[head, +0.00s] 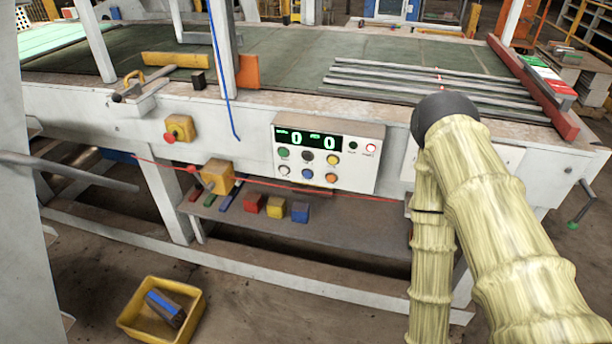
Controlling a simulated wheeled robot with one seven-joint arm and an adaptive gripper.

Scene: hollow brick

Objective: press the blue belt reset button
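The blue button (307,174) is a small round button in the lower row of the control panel (355,182), between a white button on its left and an orange one on its right. The panel is a pale box on the front of the conveyor frame, with a dark display showing two green zeros. The blue button is in plain sight with nothing in front of it. My arm, in a pale yellow ribbed sleeve with a dark joint at its top, stands to the right of the panel. My gripper is not seen.
A red cord (240,182) runs across the front below the panel. A shelf (340,215) beneath holds coloured blocks. A red emergency button on a yellow box (180,128) is left of the panel. A yellow bin (140,318) stands on the floor. Metal bars (430,82) lie on the belt.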

